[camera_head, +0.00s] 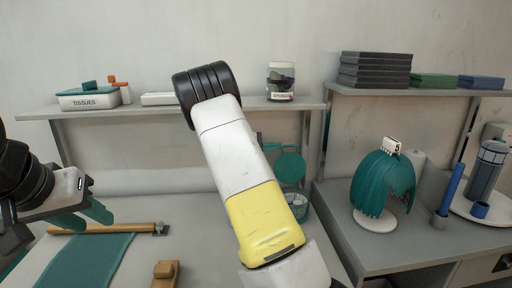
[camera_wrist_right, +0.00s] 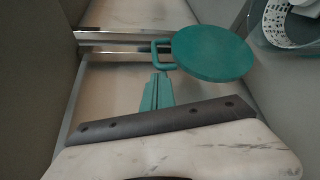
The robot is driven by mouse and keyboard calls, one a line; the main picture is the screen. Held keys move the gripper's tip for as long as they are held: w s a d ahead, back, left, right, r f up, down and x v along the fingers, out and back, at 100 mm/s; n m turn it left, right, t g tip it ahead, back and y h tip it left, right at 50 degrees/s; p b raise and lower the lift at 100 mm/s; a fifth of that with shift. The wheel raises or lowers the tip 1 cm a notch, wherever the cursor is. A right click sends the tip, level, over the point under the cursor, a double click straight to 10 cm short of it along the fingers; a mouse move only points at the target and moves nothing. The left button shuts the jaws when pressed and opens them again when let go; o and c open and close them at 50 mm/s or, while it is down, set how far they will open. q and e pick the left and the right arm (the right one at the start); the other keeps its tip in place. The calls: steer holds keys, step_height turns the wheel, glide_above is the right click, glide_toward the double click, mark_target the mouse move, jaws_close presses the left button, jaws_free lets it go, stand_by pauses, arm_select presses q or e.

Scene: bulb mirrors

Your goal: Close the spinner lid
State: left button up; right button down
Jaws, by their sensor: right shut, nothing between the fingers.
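The spinner's round teal lid (camera_head: 290,166) stands raised above its bowl (camera_head: 297,204) in the head view, partly behind my right arm. In the right wrist view the lid (camera_wrist_right: 213,53) shows with its loop handle (camera_wrist_right: 163,55) on its left side. Part of the bowl (camera_wrist_right: 285,28), with a white slotted basket in it, shows at the upper right. My right gripper (camera_wrist_right: 155,88) is shut and empty, with its teal fingertips just below the handle; I cannot tell if they touch. My left gripper (camera_head: 84,215) is open and empty at the left, far from the spinner.
A teal mat (camera_head: 85,262) with a wooden rod (camera_head: 105,229) and a wooden block (camera_head: 165,272) lie on the left table. A teal wig on a stand (camera_head: 383,187) and a blue candle-like stick (camera_head: 449,190) stand on the right counter. Shelves hold a tissue box (camera_head: 88,98) and a jar (camera_head: 281,80).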

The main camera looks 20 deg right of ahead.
steer(key=shift+s, duration=0.1)
steer(key=shift+s+a+r+m+h, duration=0.1)
steer(key=shift+s+m+h, duration=0.1)
steer(key=shift+s, duration=0.15)
steer(key=shift+s+a+r+m+h, duration=0.1)
steer(key=shift+s+m, duration=0.1)
steer(key=shift+s, duration=0.15)
steer(key=s+a+f+m+h, duration=0.1)
steer(key=s+f+m+h, duration=0.2)
steer(key=s+m, duration=0.3)
steer(key=s+a+f+m+g+h, duration=0.1)
steer(key=s+a+f+m+h, duration=0.1)
steer(key=s+f+m, duration=0.4)
steer(key=shift+s+a+m+h, duration=0.3)
steer(key=shift+s+m+h, duration=0.35)
steer(key=shift+s, duration=1)
steer(key=shift+r, duration=0.1)
